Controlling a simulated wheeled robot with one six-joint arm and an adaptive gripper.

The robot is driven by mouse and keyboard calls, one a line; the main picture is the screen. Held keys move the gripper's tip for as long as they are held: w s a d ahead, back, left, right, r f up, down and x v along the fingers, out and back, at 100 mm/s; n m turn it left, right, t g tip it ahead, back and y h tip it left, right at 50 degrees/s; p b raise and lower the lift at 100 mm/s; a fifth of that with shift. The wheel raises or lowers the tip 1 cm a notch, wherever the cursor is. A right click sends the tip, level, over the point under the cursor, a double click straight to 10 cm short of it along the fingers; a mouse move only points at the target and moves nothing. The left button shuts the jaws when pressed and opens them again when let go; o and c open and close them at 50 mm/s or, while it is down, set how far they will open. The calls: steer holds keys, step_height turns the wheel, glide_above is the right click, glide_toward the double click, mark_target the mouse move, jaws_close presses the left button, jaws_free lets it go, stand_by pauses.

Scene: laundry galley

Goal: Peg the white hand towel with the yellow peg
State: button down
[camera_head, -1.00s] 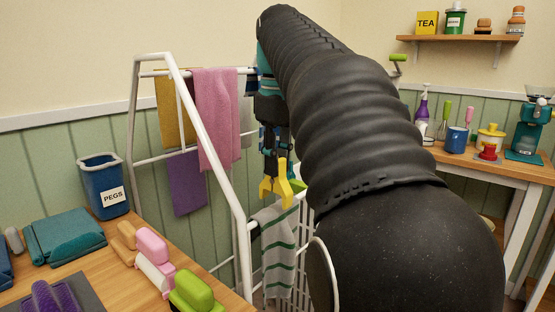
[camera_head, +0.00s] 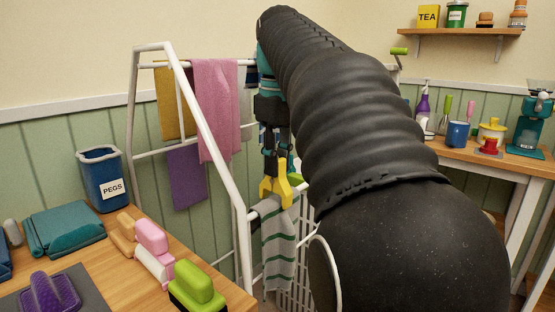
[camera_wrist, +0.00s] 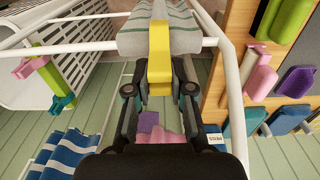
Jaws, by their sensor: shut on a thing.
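The white hand towel (camera_head: 279,250), with green stripes, hangs over a low front rail of the white drying rack (camera_head: 215,145). It also shows at the top of the wrist view (camera_wrist: 175,38). My gripper (camera_wrist: 160,90) is shut on the yellow peg (camera_head: 276,190), with its jaws pointing down at the towel. In the head view the peg's lower end meets the top fold of the towel at the rail. In the wrist view the yellow peg (camera_wrist: 159,60) overlaps the towel's edge. I cannot tell whether its jaws straddle the cloth and rail.
Pink (camera_head: 217,110), mustard and purple (camera_head: 186,176) cloths hang farther back on the rack. Pink and green pegs (camera_wrist: 62,103) show near the rack.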

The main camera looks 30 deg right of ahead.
steer(key=shift+f+b, duration=0.4)
steer(key=shift+f, duration=0.25)
steer(key=c, duration=0.9)
jaws_free()
steer(key=shift+c, duration=0.2)
steer(key=shift+r, duration=0.1)
